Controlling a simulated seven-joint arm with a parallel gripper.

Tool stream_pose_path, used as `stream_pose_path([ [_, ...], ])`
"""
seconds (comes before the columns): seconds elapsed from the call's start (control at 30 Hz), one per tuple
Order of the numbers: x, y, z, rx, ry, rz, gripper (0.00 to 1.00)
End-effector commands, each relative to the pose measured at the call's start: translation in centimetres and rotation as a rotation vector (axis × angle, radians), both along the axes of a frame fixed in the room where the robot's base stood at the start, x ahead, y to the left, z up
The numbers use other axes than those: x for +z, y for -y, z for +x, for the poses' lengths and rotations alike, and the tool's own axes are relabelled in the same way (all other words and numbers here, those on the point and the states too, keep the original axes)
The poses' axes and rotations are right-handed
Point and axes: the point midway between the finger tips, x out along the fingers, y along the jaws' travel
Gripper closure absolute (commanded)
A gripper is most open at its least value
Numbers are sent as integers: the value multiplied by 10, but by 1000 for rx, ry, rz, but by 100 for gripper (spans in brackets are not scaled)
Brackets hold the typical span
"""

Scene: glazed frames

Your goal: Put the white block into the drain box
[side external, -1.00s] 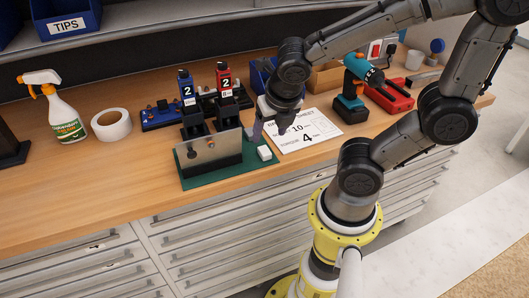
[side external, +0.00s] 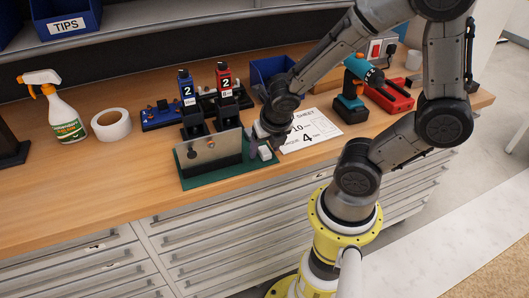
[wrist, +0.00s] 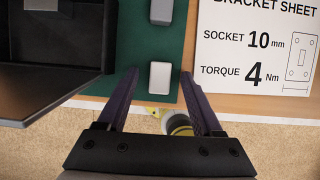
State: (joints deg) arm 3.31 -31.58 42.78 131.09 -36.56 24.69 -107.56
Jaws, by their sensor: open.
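The white block (side external: 265,153) lies at the right end of a green mat (side external: 230,175). In the wrist view the white block (wrist: 160,76) sits between the tips of my open gripper (wrist: 159,80), with a gap on both sides. In the side view my gripper (side external: 259,146) is low over the mat and hides part of the block. A dark open box (wrist: 55,45), seemingly the drain box, stands left of the gripper. A greyish panel (side external: 213,150) stands at its front and hides much of its inside in the side view.
A grey block (wrist: 161,12) lies on the mat beyond the white one. A printed sheet (side external: 310,130) lies to the right. Blue and red tools labelled 2 (side external: 187,90) stand behind the box. A drill (side external: 352,90) stands farther right. The bench front edge is close.

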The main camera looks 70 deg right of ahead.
Motion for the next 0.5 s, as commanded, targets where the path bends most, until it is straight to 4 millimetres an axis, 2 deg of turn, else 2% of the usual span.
stream_pose_path([
  [0.1, 0, 0, 0, 0, 0, 0, 34],
  [0.4, 0, 0, 0, 0, 0, 0, 88],
  [0.47, 1, 0, 0, 0, 0, 0, 99],
  [0.5, 1, 0, 0, 0, 0, 0, 100],
])
